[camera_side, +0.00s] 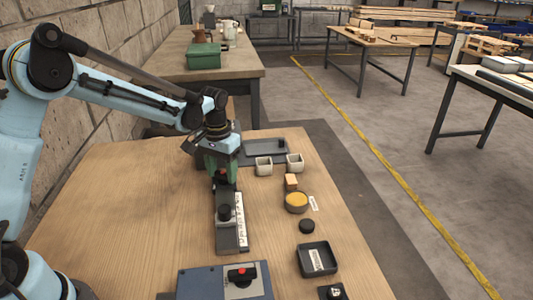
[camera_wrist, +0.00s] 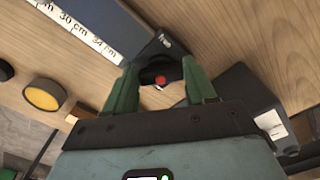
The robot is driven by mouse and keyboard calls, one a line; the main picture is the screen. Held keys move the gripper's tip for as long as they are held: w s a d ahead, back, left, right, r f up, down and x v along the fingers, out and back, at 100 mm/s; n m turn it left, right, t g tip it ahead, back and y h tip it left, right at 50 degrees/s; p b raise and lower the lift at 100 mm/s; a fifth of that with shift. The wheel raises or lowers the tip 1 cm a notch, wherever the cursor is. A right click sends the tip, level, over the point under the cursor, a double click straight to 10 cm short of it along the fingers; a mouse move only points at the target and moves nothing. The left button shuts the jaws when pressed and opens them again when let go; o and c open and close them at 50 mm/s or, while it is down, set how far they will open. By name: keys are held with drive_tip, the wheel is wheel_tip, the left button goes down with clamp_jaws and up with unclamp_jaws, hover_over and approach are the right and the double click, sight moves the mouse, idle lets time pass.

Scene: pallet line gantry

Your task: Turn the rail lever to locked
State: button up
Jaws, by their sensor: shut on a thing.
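The rail (camera_side: 229,238) is a dark bar with a white ruler strip, lying lengthwise on the wooden table; in the wrist view its end (camera_wrist: 110,22) reaches up to my fingers. The rail lever (camera_wrist: 158,75) is a small dark part with a red spot at that end. My gripper (camera_wrist: 160,84) has its green fingers on either side of the lever and is shut on it. In the side view my gripper (camera_side: 221,178) points down at the rail's far end and hides most of the lever. The lever's exact angle and any lock marking cannot be read.
The table left of the rail is clear.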

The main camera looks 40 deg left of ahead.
sight(221, 173)
drive_tip(key=m, duration=0.5)
drive_tip(key=shift+a+m, duration=0.1)
drive_tip(key=shift+m, duration=0.3)
drive_tip(key=m, duration=0.4)
drive_tip(key=shift+m, duration=0.4)
drive_tip(key=shift+w+m, duration=0.1)
drive_tip(key=shift+m, duration=0.2)
drive_tip(key=o, duration=1)
drive_tip(key=shift+o, duration=0.2)
wheel_tip(221, 173, up, 12)
drive_tip(key=shift+r, duration=0.1)
